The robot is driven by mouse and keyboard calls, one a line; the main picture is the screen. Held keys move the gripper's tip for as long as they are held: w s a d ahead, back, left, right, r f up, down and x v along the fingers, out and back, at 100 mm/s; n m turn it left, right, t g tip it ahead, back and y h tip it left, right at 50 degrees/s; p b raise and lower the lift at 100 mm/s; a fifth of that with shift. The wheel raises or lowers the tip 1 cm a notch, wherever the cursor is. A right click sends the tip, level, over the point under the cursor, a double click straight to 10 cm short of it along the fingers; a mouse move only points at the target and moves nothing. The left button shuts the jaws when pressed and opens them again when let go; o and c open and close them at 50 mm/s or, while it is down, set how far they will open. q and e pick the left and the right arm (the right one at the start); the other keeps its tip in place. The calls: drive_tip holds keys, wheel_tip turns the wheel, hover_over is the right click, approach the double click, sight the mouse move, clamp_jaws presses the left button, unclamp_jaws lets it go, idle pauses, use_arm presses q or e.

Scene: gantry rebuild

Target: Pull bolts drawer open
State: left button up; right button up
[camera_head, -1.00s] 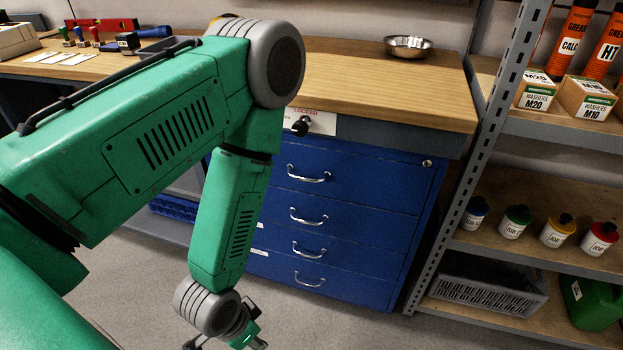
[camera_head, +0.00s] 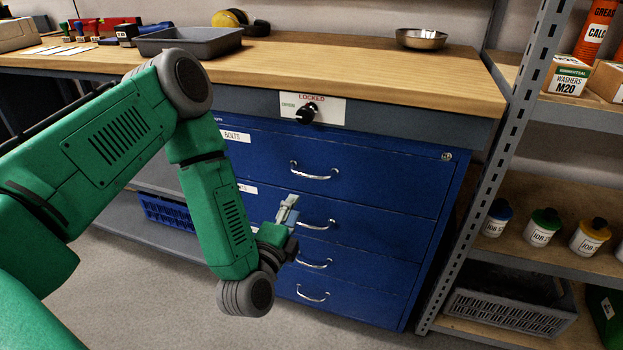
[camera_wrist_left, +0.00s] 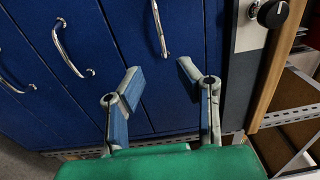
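The bolts drawer (camera_head: 385,185) is the top drawer of the blue cabinet, with a "BOLTS" label (camera_head: 232,136) at its left. It is shut. Its silver bar handle (camera_head: 314,172) also shows in the left wrist view (camera_wrist_left: 160,30), beyond the gap between my fingertips. My left gripper (camera_head: 288,208) is open and empty, in front of the cabinet, below and left of that handle in the head view. In the left wrist view its two fingers (camera_wrist_left: 160,76) stand apart, not touching the handle. My right gripper is not in view.
Lower drawers with similar handles (camera_head: 315,225) are shut. A black knob (camera_head: 307,113) sits on a plate marked "LOCKED" above the bolts drawer. A grey tray (camera_head: 190,42) and a metal bowl (camera_head: 421,39) stand on the wooden worktop (camera_head: 350,65). A metal shelf post (camera_head: 505,165) stands right of the cabinet.

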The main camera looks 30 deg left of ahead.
sight(311, 177)
use_arm(q)
drive_tip(key=shift+b+x, duration=1.55)
drive_tip(key=shift+x, duration=4.7)
drive_tip(key=shift+r, duration=0.1)
clamp_jaws()
